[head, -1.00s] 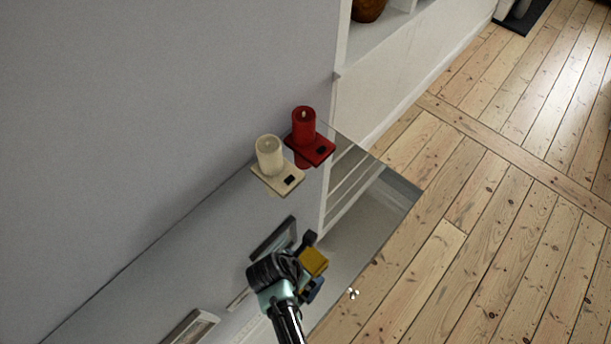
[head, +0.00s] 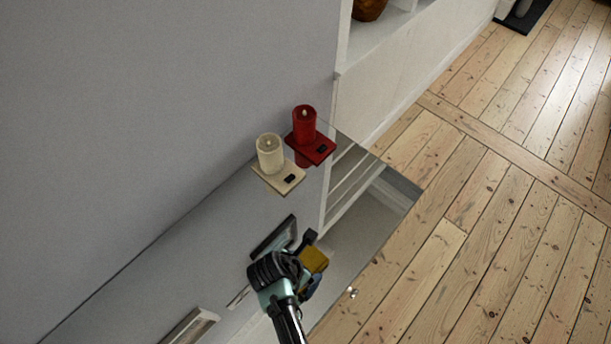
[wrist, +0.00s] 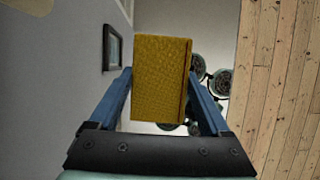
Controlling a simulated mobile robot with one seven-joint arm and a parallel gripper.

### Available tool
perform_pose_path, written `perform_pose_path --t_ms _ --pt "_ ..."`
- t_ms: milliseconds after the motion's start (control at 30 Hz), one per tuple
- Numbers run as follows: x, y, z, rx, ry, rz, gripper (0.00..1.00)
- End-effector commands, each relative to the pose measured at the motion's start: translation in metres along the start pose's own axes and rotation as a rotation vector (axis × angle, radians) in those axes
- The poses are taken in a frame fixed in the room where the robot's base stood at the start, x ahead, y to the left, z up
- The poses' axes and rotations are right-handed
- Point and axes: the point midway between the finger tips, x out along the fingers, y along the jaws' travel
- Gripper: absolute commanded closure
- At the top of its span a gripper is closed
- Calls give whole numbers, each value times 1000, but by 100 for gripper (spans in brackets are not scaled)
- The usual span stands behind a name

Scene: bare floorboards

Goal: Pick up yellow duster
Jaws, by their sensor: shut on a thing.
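The yellow duster (wrist: 158,80) is a textured yellow block. In the wrist view it sits between the two blue fingers of my gripper (wrist: 160,98), which is shut on it. In the head view the duster (head: 314,259) shows at the end of my gripper (head: 310,268), over the glossy grey surface. The arm partly covers the fingers there. I cannot tell from the head view how far the duster is above the surface.
A cream candle (head: 270,154) and a red candle (head: 304,127) stand on small square bases farther back on the reflective surface (head: 402,186). A dark frame (head: 272,238) is close left of my gripper. The wall is at left; open floorboards (head: 480,230) lie at right.

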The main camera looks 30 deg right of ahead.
Motion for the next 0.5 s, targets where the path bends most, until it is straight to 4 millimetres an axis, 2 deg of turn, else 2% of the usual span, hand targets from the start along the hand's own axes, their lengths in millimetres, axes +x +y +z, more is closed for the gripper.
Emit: perform_pose_path --t_ms 167,267,500 --pt "-5 0 2 1 -1 1 73" --pt "-15 0 6 1 -1 2 73" --pt "-56 1 24 2 -1 4 73"
